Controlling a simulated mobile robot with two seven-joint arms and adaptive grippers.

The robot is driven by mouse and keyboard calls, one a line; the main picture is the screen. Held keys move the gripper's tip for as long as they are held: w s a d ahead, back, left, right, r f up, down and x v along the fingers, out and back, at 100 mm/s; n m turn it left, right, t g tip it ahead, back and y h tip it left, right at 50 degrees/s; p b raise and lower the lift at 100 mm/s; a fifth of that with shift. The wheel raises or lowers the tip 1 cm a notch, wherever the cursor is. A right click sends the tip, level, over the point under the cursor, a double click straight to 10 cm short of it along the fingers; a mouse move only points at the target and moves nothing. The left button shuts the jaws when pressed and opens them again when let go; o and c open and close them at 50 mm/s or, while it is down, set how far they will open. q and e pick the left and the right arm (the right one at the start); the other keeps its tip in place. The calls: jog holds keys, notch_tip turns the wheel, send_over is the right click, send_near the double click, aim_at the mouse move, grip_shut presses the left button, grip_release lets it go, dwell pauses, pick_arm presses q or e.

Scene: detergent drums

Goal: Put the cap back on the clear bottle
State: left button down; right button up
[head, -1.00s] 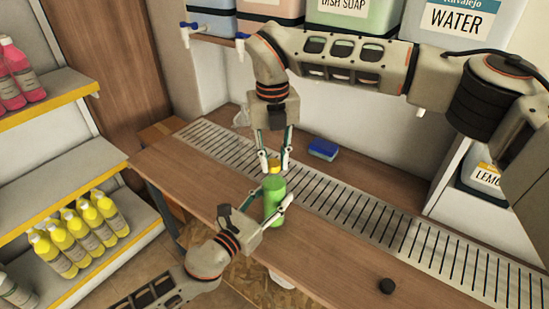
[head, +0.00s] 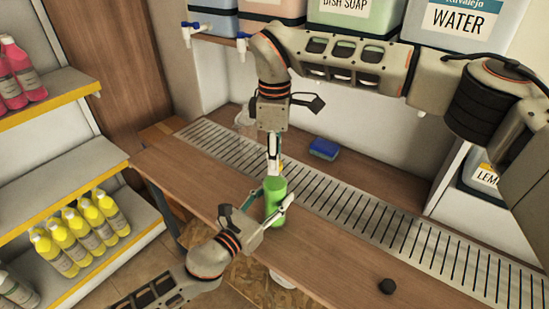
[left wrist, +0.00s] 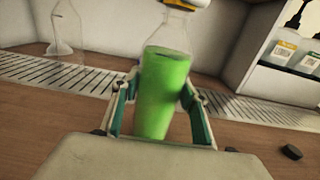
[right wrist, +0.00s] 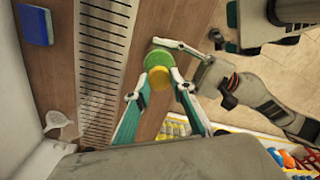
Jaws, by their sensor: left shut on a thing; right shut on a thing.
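The clear bottle (head: 274,205) stands upright over the table, filled with green liquid to its shoulder. It also shows in the left wrist view (left wrist: 165,95). My left gripper (head: 266,203) is shut around its body from the front. The yellow cap (right wrist: 158,78) is between the fingertips of my right gripper (right wrist: 160,86), which points down from above. In the left wrist view the cap is at the top edge, at the bottle's mouth.
A slotted metal drain strip (head: 340,210) runs along the wooden table (head: 330,250). A blue sponge (head: 324,148) and a clear funnel-like thing (left wrist: 66,32) stand behind. A small black disc (head: 387,286) lies at the front right. Shelves with yellow bottles (head: 75,235) are at left.

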jog(key=m, duration=0.5)
jog(key=shift+m, duration=0.4)
jog(key=m, duration=0.4)
jog(key=o, duration=0.7)
jog(key=shift+r, duration=0.1)
jog(key=shift+r, duration=2.15)
jog(key=shift+n, duration=0.3)
jog(key=shift+c, duration=0.6)
